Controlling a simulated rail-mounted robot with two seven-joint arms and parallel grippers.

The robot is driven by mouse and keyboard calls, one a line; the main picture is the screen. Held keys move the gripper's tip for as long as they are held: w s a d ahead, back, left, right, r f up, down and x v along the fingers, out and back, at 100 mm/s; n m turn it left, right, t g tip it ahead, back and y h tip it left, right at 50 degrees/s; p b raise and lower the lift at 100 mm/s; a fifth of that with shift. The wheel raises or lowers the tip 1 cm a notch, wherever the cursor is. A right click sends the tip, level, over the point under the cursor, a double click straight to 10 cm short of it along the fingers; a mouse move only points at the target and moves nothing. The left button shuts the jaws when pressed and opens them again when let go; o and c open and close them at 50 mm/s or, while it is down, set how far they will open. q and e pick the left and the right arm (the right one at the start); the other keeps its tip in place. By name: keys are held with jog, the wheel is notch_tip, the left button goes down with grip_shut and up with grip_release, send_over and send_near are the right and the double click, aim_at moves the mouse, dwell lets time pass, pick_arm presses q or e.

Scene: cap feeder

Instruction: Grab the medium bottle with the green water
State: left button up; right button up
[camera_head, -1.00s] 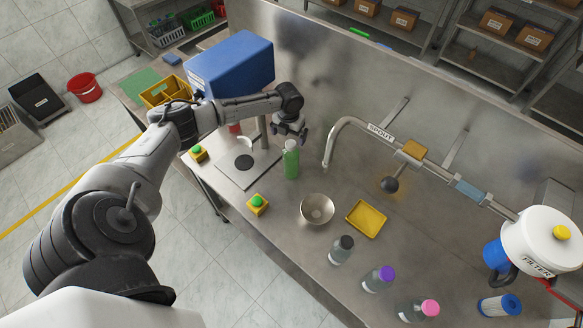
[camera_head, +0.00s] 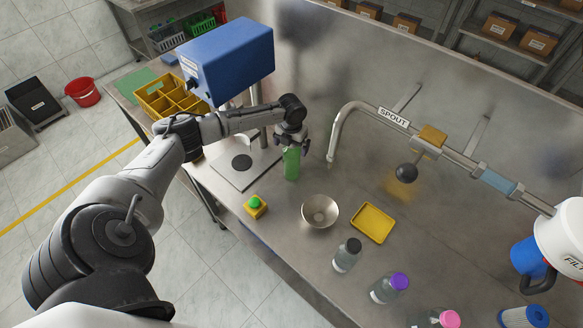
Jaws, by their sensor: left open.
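The green bottle (camera_head: 291,164) stands upright on the steel counter, between the blue machine's base plate and the spout. Its top is hidden by my left gripper (camera_head: 292,146), which is at the bottle's upper end, pointing down. My left gripper is open, with its fingers around or just above the bottle top; I cannot tell which. My right gripper is not in view.
The blue cap machine (camera_head: 225,60) with a yellow sorted bin stands behind my left arm. The spout pipe (camera_head: 340,130) rises close right of the bottle. A metal bowl (camera_head: 320,211), yellow tray (camera_head: 372,223), green-button box (camera_head: 255,207) and capped clear bottles (camera_head: 346,254) stand nearer.

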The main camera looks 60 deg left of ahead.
pick_arm(q)
jog(key=shift+f, duration=0.4)
jog(key=shift+r, duration=0.1)
jog(key=shift+c, duration=0.2)
jog(key=c, duration=1.7)
jog(key=shift+r, duration=0.1)
